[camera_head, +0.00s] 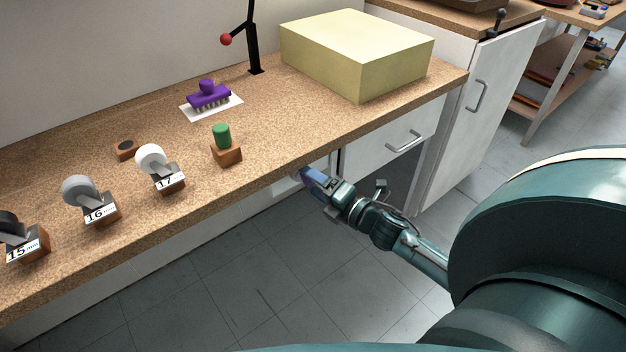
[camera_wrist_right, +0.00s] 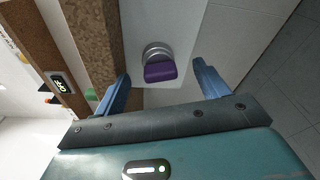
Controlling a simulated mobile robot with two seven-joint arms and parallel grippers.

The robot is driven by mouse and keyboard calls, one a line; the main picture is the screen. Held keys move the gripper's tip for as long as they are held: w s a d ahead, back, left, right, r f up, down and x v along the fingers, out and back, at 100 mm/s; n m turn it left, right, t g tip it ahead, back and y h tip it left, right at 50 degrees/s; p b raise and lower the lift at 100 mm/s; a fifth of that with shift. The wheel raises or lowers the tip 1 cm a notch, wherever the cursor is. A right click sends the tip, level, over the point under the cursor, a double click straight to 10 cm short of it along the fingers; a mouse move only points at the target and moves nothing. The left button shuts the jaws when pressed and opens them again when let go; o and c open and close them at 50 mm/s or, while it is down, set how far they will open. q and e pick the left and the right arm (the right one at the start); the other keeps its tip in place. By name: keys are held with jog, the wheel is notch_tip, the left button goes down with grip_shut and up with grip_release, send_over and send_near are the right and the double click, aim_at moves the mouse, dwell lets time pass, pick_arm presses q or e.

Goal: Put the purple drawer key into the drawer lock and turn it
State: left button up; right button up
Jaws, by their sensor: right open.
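The purple drawer key (camera_wrist_right: 160,72) shows in the right wrist view, its head against the round metal drawer lock (camera_wrist_right: 156,50) on a pale front. It appears to be in the lock; its shaft is not visible. My right gripper (camera_wrist_right: 162,70) is open, with one blue finger on each side of the key head and visible gaps between. In the head view my right gripper (camera_head: 309,176) is just below the worktop's front edge, left of the drawer (camera_head: 375,155). The key and lock cannot be made out there. My left gripper is not in view.
A drawer handle (camera_head: 405,142) projects right of the gripper. Floor is clear below.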

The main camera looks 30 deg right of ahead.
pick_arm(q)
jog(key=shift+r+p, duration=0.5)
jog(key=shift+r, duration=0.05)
pick_arm(e)
jog(key=shift+a+v, duration=0.15)
jog(key=shift+v, duration=1)
jog(key=shift+a+v, duration=0.15)
jog(key=shift+v, duration=1.05)
